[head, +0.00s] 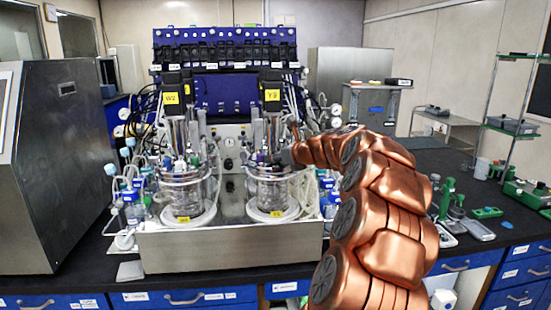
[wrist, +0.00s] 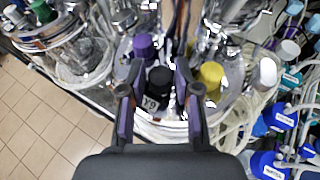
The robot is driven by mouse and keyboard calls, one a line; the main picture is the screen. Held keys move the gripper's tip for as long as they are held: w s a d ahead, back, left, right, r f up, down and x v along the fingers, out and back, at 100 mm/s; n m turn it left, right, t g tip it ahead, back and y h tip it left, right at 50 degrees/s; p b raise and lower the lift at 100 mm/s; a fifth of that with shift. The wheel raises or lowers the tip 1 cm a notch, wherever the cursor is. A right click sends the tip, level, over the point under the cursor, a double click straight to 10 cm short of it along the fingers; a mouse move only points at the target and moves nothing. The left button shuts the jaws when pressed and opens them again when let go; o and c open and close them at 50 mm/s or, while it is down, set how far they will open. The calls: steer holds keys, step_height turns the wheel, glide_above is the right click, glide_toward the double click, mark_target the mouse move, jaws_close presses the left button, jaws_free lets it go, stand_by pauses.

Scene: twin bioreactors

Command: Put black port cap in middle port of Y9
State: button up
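The Y9 bioreactor (head: 271,190) is the right-hand glass vessel in the head view, with a yellow Y9 label on its top unit. In the wrist view, a black cap (wrist: 160,79) stands at its metal head plate, between a purple cap (wrist: 143,46) and a yellow cap (wrist: 211,74). A Y9 tag shows just below the black cap. My gripper (wrist: 159,72) is open, its two fingers on either side of the black cap with small gaps visible. Whether the cap is seated in a port is hidden.
The W2 bioreactor (head: 185,190) stands to the left on the same steel base (head: 230,247). Tubing and blue-capped bottles (wrist: 272,165) crowd the vessel's right in the wrist view. A large steel cabinet (head: 75,165) stands far left. Green labware lies on the bench at right.

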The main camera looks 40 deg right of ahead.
steer(key=shift+o, duration=1.1)
steer(key=shift+r, duration=0.15)
steer(key=b+v, duration=0.3)
steer(key=v, duration=0.9)
